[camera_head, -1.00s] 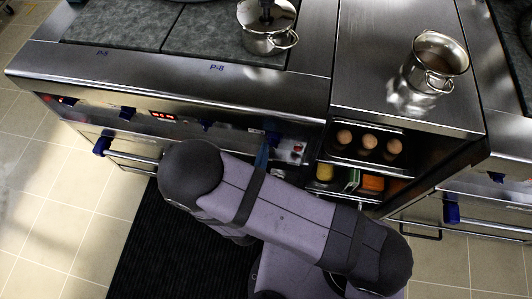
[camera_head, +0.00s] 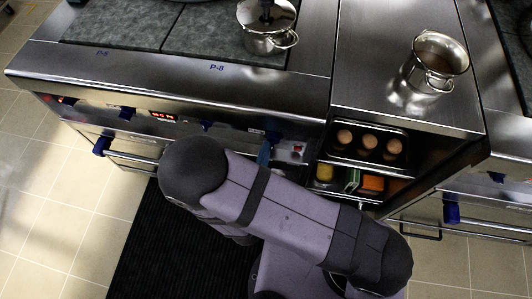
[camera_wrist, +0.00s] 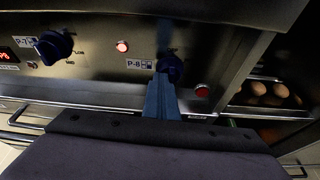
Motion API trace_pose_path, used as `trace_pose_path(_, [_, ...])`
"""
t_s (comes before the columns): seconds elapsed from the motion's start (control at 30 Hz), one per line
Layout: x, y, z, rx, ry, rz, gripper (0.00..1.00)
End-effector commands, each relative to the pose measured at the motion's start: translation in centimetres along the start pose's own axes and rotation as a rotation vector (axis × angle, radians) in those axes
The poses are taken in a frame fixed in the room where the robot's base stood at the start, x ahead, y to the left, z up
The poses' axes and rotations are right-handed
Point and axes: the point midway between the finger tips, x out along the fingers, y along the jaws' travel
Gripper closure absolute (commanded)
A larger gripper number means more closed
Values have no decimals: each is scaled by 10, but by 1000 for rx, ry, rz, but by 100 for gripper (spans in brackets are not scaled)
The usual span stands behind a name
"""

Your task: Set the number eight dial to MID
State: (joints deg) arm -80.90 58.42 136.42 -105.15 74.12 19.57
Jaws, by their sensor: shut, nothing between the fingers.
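The number eight dial (camera_wrist: 173,68) is a dark blue knob beside the P-8 label (camera_wrist: 139,64) on the steel front panel in the wrist view. My gripper (camera_wrist: 161,84) is shut and empty, its blue fingers pointing at the panel, with the tips at the dial's lower left edge. I cannot tell whether they touch it. The dial's pointer and its markings are too dark and partly covered to read. In the head view the blue fingers (camera_head: 264,154) show just below the panel edge, beyond my arm.
A red button (camera_wrist: 202,90) sits just right of the fingers. An oven handle (camera_head: 132,157) juts out at left. A shelf with eggs (camera_head: 368,142) is at right.

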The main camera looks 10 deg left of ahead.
Motion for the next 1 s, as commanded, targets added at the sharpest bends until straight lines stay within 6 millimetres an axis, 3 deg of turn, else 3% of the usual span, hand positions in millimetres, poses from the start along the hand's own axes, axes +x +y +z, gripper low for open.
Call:
trace_pose_path(0.6, [0, -1, 1, -1, 0, -2, 100])
trace_pose_path(1.0, [-5, 0, 14, -1, 0, -2, 100])
